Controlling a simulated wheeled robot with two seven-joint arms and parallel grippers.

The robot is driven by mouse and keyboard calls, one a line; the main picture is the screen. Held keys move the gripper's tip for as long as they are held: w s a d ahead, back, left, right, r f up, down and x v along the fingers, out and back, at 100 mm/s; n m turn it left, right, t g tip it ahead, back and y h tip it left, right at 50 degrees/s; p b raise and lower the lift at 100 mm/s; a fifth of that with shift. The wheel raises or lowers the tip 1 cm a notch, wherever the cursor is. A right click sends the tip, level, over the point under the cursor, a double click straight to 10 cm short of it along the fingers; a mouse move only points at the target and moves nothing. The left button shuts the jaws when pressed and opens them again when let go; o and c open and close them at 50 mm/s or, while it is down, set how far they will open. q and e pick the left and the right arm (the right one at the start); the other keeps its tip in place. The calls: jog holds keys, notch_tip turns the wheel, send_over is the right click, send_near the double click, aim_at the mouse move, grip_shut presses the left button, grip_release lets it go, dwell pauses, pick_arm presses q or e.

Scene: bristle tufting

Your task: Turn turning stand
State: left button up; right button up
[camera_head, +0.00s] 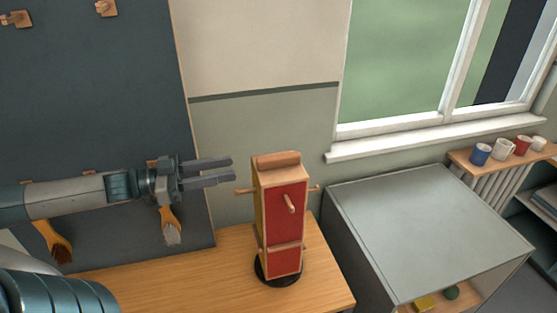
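The turning stand (284,228) is an upright wooden block on a round black base (279,276), standing on the wooden table. A red face with a wooden peg turns toward me, and a yellow-orange side shows on its left. More pegs stick out at its left and right, and a wooden block tops it. My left gripper (232,170) comes in from the left, its two grey fingers parallel with a gap between them. It is open and empty, close to the stand's upper left, near the left peg. My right gripper is not in view.
The wooden table (200,278) is clear left of the stand. A dark pegboard (90,95) behind carries brushes (171,228) on wooden holders. A grey cabinet (425,220) stands at the right, with a shelf of mugs (481,153) beyond under the window.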

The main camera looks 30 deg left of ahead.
aim_at(256, 164)
pick_arm(q)
jog(key=x, duration=0.3)
jog(key=shift+b+x, duration=0.5)
jog(key=shift+x, duration=0.8)
jog(key=shift+b+x, duration=1.35)
jog(key=shift+x, duration=0.45)
jog(key=shift+b+x, duration=1.05)
jog(key=shift+x, duration=0.15)
jog(key=shift+w+d+f+b, duration=0.1)
jog(key=shift+w+d+b, duration=0.2)
jog(key=shift+b, duration=0.35)
jog(key=shift+b+x, duration=0.85)
jog(key=shift+b, duration=0.65)
jog(key=shift+w, duration=0.1)
jog(key=shift+c, duration=0.6)
